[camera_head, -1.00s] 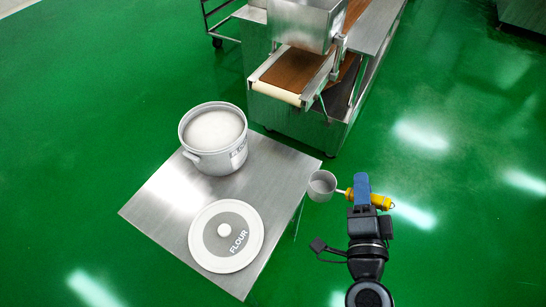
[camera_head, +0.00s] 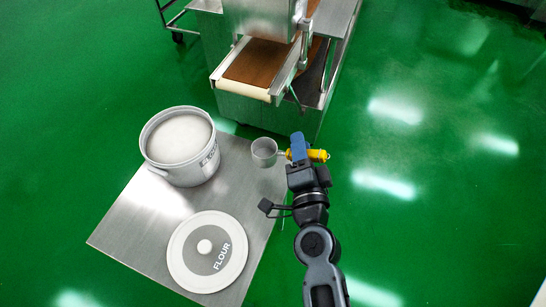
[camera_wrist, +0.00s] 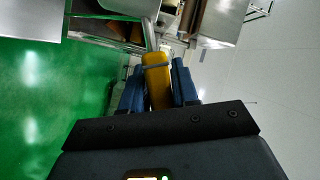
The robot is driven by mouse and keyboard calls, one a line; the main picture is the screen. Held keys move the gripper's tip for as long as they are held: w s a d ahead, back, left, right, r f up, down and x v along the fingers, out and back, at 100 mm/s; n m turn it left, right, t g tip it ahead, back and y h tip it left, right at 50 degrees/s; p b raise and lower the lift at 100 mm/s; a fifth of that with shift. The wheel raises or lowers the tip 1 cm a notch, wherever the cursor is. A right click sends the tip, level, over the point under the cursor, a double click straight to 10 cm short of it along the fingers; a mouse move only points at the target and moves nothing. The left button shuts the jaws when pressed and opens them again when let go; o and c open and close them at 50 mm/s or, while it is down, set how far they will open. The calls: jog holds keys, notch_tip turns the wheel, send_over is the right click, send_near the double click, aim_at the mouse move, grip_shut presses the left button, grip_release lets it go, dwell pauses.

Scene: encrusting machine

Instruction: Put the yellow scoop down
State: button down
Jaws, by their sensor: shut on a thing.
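The scoop has a grey metal cup and a yellow handle (camera_head: 317,154). My gripper (camera_head: 299,147) is shut on that handle, with the cup (camera_head: 264,152) pointing left. In the head view the cup appears over the right edge of the steel table (camera_head: 135,220); its height above the table is hard to tell. In the wrist view the yellow handle (camera_wrist: 157,80) sits between my two blue fingers (camera_wrist: 158,88), and the metal cup shows only partly at the top.
A pot of white flour (camera_head: 181,146) stands at the table's back. A round lid marked FLOUR (camera_head: 207,251) lies at the front right. A steel machine with a brown belt (camera_head: 259,63) stands behind. Bare table shows at the left and along the right edge.

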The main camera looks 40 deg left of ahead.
jog(key=a+f+b, duration=0.3)
jog(key=f+b, duration=0.1)
jog(key=f, duration=0.1)
jog(key=a+f+b, duration=0.2)
jog(key=shift+s+a+f, duration=0.2)
jog(key=shift+s+a, duration=0.1)
jog(key=shift+a, duration=0.05)
jog(key=shift+f, duration=0.15)
jog(key=c, duration=0.8)
grip_release()
jog(key=shift+c, duration=0.2)
jog(key=shift+r, duration=0.25)
jog(key=p+v, duration=0.2)
jog(key=v, duration=1)
